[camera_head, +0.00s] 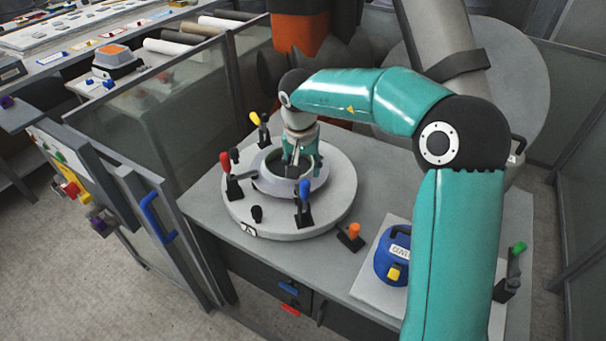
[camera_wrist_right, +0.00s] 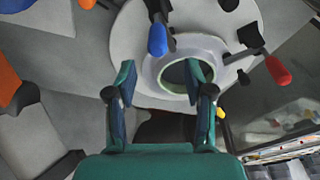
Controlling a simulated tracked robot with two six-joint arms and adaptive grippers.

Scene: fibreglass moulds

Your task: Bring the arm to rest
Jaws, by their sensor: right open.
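My right arm (camera_head: 458,240) is teal and reaches in from the lower right, arching over the table. My right gripper (camera_head: 301,160) points down at the ring-shaped mould (camera_head: 262,188) on the round grey plate (camera_head: 330,208). In the wrist view the right gripper (camera_wrist_right: 161,70) is open, its two fingers apart with nothing seen held between them. The mould's ring (camera_wrist_right: 218,48) lies beyond the fingers there, its dark opening partly behind the right-hand finger. In the head view I cannot tell whether the fingertips touch the mould. My left gripper is not in view.
Clamps with red (camera_head: 225,162), yellow (camera_head: 255,118) and blue (camera_head: 304,188) handles stand around the mould. A blue round item (camera_head: 392,262) sits beside my forearm. An orange-handled clamp (camera_head: 353,232) is near the table's front edge. Glass panels (camera_head: 185,115) border the left side.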

